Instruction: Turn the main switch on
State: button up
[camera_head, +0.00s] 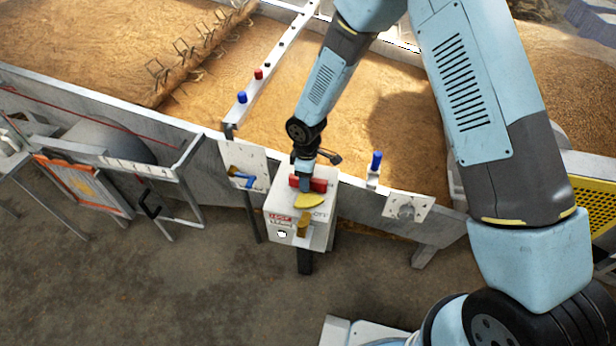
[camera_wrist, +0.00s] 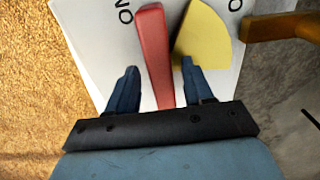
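The main switch is a white box (camera_head: 283,206) at the front edge of the grain bed. On its top are a red lever (camera_head: 319,185) and a yellow wedge-shaped plate (camera_head: 309,202). In the wrist view the red lever (camera_wrist: 152,45) stands between the fingers of my gripper (camera_wrist: 159,72), which are apart with gaps to the lever. The yellow plate (camera_wrist: 205,38) lies right of the lever, partly behind the right finger. "ON" is printed left of the lever. In the head view my gripper (camera_head: 305,183) is over the box and hides the lever's middle.
An ochre handle (camera_head: 303,226) is on the box's front and shows in the wrist view (camera_wrist: 275,27). A panel with a blue handle (camera_head: 243,177) is left of the box. A blue-knobbed post (camera_head: 375,165) and grey-knob panel (camera_head: 408,208) are right. The floor in front is clear.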

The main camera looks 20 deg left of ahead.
notch_tip(320, 180, up, 14)
dwell(0.7)
jog(key=shift+f, duration=0.15)
